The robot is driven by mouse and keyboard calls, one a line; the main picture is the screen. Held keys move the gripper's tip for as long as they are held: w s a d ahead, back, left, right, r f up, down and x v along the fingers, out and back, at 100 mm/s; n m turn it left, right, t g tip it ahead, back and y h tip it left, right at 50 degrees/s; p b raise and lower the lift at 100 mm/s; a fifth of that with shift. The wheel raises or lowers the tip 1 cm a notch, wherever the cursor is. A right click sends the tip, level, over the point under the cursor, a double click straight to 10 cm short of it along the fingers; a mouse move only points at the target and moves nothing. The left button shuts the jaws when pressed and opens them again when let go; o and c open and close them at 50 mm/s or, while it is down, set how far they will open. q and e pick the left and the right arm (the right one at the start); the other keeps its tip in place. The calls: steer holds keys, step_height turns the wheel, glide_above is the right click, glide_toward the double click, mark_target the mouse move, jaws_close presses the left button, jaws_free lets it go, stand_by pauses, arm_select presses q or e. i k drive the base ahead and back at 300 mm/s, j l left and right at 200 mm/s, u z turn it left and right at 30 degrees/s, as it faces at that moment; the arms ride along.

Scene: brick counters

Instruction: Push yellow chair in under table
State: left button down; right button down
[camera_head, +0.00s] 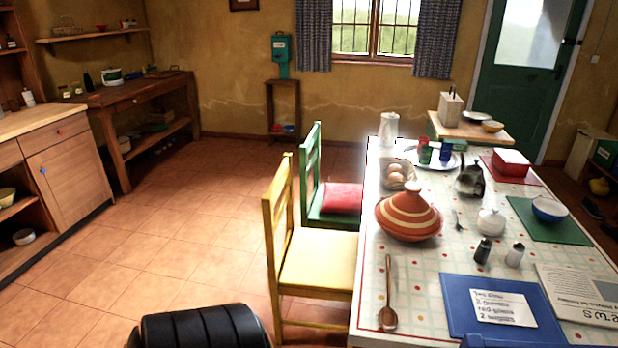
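The yellow chair (318,262) stands upright at the left side of the table (424,268). Its backrest (279,215) faces left, away from the table. The right edge of its seat meets or passes just behind the table's left edge; I cannot tell how far under it reaches. The backrest stands well out from the table. The chair's right legs are partly hidden. Neither of my grippers is in view.
A green chair (314,170) with a red cushion (342,197) stands just beyond the yellow one. The table holds a striped tagine (408,214), a wooden spoon (388,300) and other tableware. The tiled floor (180,240) left of the chairs is clear. Wooden counters line the left wall.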

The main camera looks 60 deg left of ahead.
mark_target(314, 264)
steer(key=u, duration=2.05)
steer(key=z, duration=0.45)
steer(key=i+j+z, duration=0.2)
steer(key=j, duration=0.15)
steer(key=i+j+z, duration=0.25)
steer(key=j, duration=0.15)
steer(key=j+z, duration=0.2)
steer(key=j, duration=0.2)
steer(key=i+j+z, duration=0.1)
steer(key=j+z, duration=0.15)
steer(key=j, duration=0.2)
steer(key=i+j, duration=0.1)
steer(key=j, duration=0.55)
steer(key=i+j+z, duration=0.1)
steer(key=j, duration=0.55)
steer(key=i+j, duration=0.1)
steer(key=j, duration=0.55)
steer(key=i+j, duration=0.1)
steer(key=j, duration=0.55)
steer(key=i+j+z, duration=0.1)
steer(key=j, duration=0.55)
